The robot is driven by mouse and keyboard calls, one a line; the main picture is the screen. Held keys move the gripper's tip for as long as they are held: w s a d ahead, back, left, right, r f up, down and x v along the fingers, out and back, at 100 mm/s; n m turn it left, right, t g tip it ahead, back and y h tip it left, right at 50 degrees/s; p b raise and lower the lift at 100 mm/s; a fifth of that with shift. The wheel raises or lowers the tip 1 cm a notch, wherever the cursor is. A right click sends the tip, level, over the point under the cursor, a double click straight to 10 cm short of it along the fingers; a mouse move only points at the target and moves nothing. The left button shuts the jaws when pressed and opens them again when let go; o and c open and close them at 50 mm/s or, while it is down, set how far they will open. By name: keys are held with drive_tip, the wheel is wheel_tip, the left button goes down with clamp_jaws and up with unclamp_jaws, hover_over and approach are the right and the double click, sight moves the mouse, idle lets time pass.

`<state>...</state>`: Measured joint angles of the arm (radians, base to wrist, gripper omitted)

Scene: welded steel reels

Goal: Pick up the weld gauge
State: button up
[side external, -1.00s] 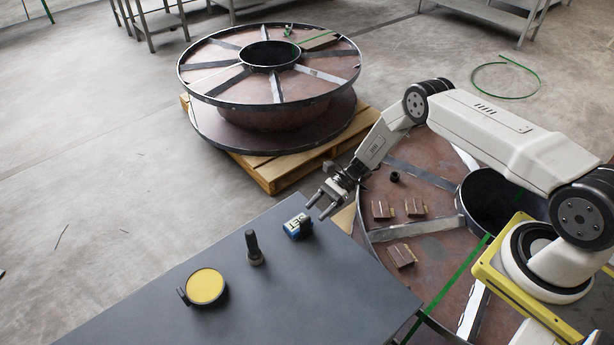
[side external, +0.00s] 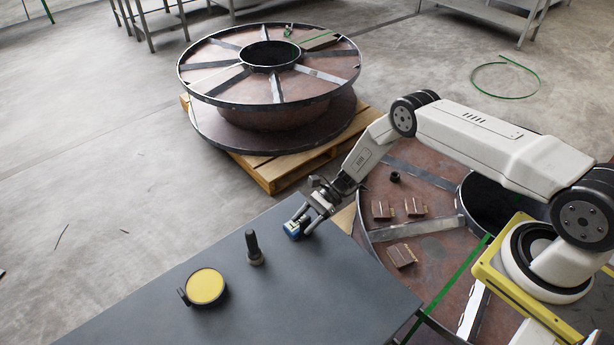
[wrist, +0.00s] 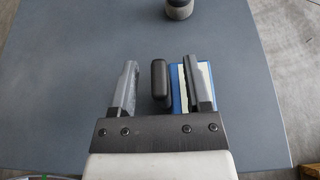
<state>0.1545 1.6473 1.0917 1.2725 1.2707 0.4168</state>
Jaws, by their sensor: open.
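The likely weld gauge is a small blue piece (side external: 291,230) at the table's far right edge; no marking in view confirms this. My gripper (side external: 303,222) is open and its fingers are over it, partly hiding it. In the wrist view, a dark rounded upright part (wrist: 160,88) stands between my open fingers (wrist: 160,64), nearer the right one. The blue piece with its pale face (wrist: 177,98) lies under the right finger. I cannot tell whether a finger touches it.
A dark bolt-like post (side external: 253,248) stands upright left of my gripper. A yellow disc with a black rim (side external: 205,287) lies farther left. The grey table (side external: 300,300) is clear at the front. Steel reels (side external: 270,75) stand beyond and at right.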

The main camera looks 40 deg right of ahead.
clamp_jaws()
idle(1.5)
